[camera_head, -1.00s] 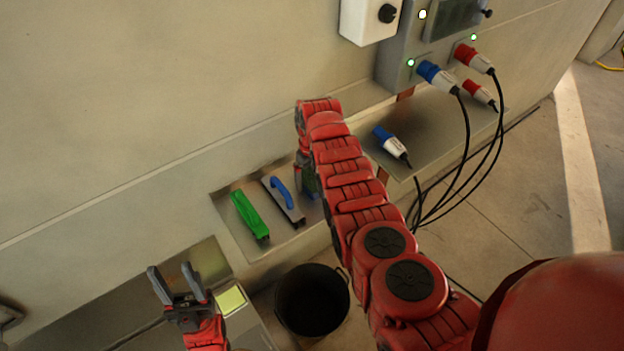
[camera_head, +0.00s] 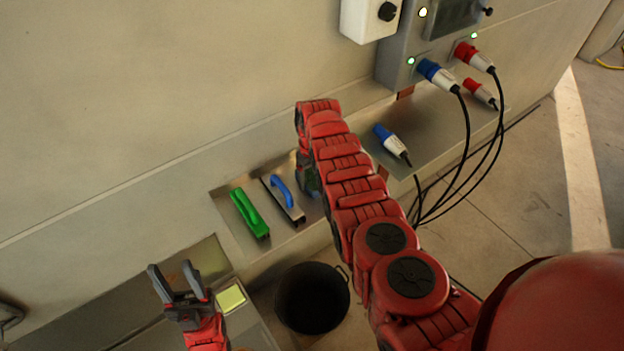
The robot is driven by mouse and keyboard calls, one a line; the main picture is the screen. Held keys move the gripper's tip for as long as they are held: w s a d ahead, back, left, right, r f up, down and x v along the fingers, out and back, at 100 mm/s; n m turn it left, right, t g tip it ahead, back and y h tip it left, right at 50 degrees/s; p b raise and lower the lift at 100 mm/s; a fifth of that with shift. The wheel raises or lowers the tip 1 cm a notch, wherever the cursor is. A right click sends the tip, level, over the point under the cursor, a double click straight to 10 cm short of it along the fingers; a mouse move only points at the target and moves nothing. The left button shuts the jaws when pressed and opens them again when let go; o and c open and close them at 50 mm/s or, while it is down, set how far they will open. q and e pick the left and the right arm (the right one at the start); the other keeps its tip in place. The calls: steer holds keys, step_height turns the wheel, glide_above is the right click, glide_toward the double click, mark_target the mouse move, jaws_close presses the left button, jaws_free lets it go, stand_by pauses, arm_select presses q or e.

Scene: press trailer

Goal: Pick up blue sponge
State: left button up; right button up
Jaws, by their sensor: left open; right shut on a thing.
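My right arm reaches across to the shallow metal tray (camera_head: 222,203) by the wall. Its gripper (camera_head: 308,180) points down at the tray's right end and is mostly hidden by the arm. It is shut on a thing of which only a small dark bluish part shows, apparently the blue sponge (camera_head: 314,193). How it is gripped and whether it touches the tray cannot be told. My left gripper (camera_head: 179,285) is open and empty at the lower left, well away from the tray.
A green-handled tool (camera_head: 249,214) and a blue-handled tool (camera_head: 282,192) lie in the tray. A black bucket (camera_head: 312,298) stands below it. A loose blue plug (camera_head: 391,141) lies on the shelf to the right, under a panel with plugged cables. A yellow-green pad (camera_head: 230,298) is beside my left gripper.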

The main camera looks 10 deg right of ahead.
mark_target(312, 175)
steer(key=shift+w+r, duration=0.1)
steer(key=shift+r, duration=0.75)
step_height(312, 175, up, 7)
steer(key=b, duration=0.2)
steer(key=shift+b, duration=0.3)
steer(key=shift+r, duration=0.65)
